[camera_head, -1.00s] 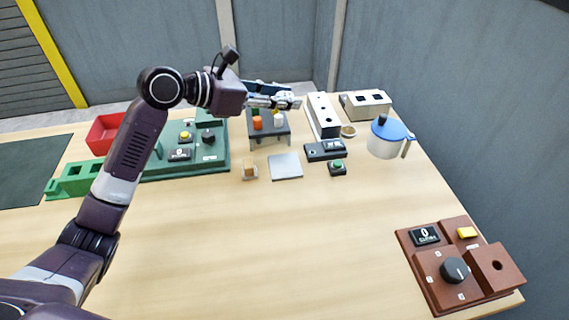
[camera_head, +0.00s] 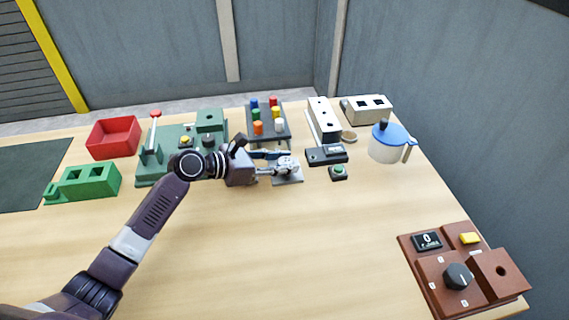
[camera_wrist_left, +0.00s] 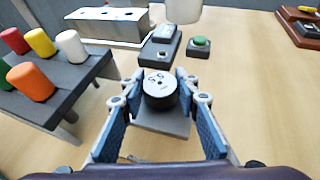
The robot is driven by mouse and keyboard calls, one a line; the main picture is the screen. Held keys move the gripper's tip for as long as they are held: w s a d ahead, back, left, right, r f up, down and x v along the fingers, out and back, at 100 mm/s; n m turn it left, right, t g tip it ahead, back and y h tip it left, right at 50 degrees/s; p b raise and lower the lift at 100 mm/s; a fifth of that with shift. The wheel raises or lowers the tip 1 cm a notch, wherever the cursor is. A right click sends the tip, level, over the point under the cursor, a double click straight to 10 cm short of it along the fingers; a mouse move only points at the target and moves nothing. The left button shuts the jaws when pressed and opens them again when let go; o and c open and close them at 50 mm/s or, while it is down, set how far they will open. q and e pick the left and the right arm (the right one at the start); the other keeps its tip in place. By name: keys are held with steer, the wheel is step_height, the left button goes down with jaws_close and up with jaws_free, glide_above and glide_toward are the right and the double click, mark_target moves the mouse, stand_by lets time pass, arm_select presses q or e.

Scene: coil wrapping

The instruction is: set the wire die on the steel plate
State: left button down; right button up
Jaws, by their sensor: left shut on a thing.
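The wire die (camera_wrist_left: 161,90) is a short dark cylinder with a pale, marked top face, between the blue-padded fingers of my left gripper (camera_wrist_left: 160,100) in the left wrist view. The gripper is shut on it. The steel plate (camera_wrist_left: 163,124) is a flat grey square beneath the die; I cannot tell whether the die touches it. In the head view, my left gripper (camera_head: 284,166) is low over the plate (camera_head: 292,180) and covers most of it. The die is hard to make out there. My right gripper is not in view.
A dark stand with coloured pegs (camera_head: 268,124) is just behind the gripper. A black device (camera_head: 326,154) and a green button box (camera_head: 338,172) sit right of the plate. A blue-lidded jug (camera_head: 388,145) stands farther right. The front middle table is clear.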

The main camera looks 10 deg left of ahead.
arm_select(q)
steer(key=shift+f, duration=0.2)
steer(key=shift+f, duration=0.1)
steer(key=c, duration=1.5)
jaws_free()
steer(key=shift+o, duration=0.2)
steer(key=v, duration=1)
steer(key=shift+s+a+b, duration=0.2)
steer(key=shift+s+b, duration=0.05)
steer(key=shift+b, duration=0.1)
steer(key=shift+s+a+r, duration=0.45)
steer(key=shift+r, duration=0.05)
